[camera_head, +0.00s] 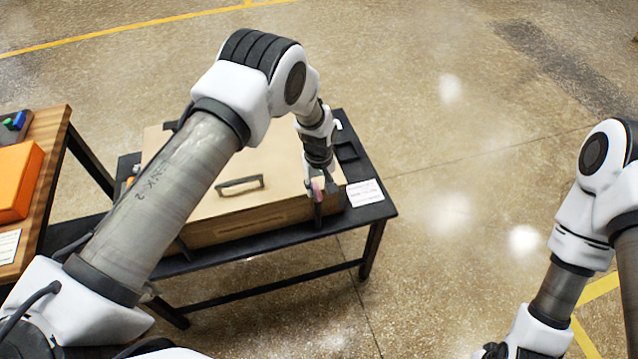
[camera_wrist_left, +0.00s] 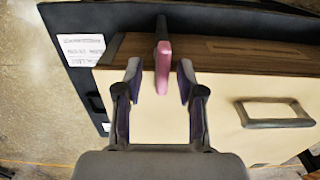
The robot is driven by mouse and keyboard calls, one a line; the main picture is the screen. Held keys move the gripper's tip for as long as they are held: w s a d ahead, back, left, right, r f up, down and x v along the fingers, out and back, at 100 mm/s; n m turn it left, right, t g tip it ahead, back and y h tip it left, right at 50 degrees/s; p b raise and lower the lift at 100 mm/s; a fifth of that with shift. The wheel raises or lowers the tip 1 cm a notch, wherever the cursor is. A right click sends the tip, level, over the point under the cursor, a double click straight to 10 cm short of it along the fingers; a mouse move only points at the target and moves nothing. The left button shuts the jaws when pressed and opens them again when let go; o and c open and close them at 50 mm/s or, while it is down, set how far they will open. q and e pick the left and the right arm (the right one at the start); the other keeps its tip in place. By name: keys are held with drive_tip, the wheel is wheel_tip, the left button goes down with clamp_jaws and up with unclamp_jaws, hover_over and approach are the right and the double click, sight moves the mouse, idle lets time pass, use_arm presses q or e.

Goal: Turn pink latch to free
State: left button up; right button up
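The pink latch (camera_wrist_left: 163,66) shows in the left wrist view at the front edge of the beige box, its narrow dark end pointing away from my gripper. In the head view the latch (camera_head: 317,184) is a small pink spot at the box's right front corner, partly hidden by my gripper. My left gripper (camera_wrist_left: 160,77) is open, with one finger on each side of the latch and visible gaps to it. It also shows in the head view (camera_head: 319,189). The beige box lid (camera_head: 270,160) has a dark handle (camera_head: 240,184). My right gripper (camera_head: 494,350) is only partly in view at the bottom edge.
The box stands on a black table (camera_head: 378,209) with a white label card (camera_head: 364,193) at its right end. A wooden table (camera_head: 48,130) at the left bears an orange box (camera_head: 18,180). The floor to the right is clear.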

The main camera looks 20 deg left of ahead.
use_arm(q)
drive_tip(key=shift+s+a, duration=0.1)
drive_tip(key=shift+c, duration=1)
clamp_jaws()
